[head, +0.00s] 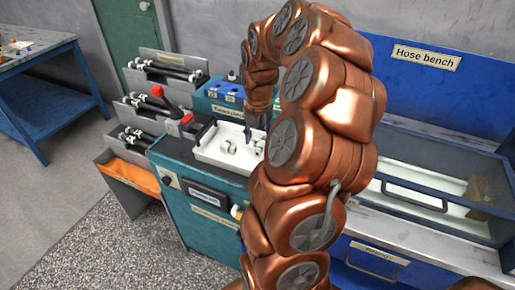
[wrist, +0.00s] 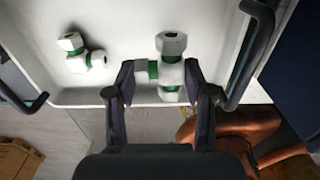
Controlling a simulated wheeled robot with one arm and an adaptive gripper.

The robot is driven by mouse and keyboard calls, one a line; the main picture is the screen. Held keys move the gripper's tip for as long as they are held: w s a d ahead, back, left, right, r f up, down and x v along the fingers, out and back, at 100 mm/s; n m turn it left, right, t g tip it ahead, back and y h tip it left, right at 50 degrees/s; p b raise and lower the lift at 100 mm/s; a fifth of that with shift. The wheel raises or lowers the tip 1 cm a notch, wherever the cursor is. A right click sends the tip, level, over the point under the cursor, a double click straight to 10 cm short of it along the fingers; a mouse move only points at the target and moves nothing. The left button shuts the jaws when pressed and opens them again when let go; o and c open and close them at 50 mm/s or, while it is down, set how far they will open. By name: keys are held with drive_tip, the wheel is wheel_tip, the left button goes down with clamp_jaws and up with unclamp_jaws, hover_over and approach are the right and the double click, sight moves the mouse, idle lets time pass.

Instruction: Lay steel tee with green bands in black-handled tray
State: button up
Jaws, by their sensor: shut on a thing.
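A white tray (wrist: 215,25) with black handles stands on the teal cabinet; it also shows in the head view (head: 205,151). One steel tee with green bands (wrist: 85,54) lies in the tray on the left side, and shows in the head view (head: 228,147). My gripper (wrist: 160,76) is shut on a second steel tee with green bands (wrist: 172,44), its fingers on either side. The held tee overlaps the tray's near rim in the wrist view; I cannot tell whether it touches the tray. In the head view my arm partly hides the tray's right side.
Behind the tray is a teal bin with blue parts (head: 226,92).

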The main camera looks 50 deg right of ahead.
sight(258, 149)
drive_tip(key=shift+f, duration=2.05)
drive_tip(key=shift+f, duration=0.15)
drive_tip(key=o, duration=1.3)
wheel_tip(258, 149, up, 12)
drive_tip(key=shift+r+b, duration=0.15)
drive_tip(key=shift+b, duration=0.35)
drive_tip(key=shift+a, duration=0.1)
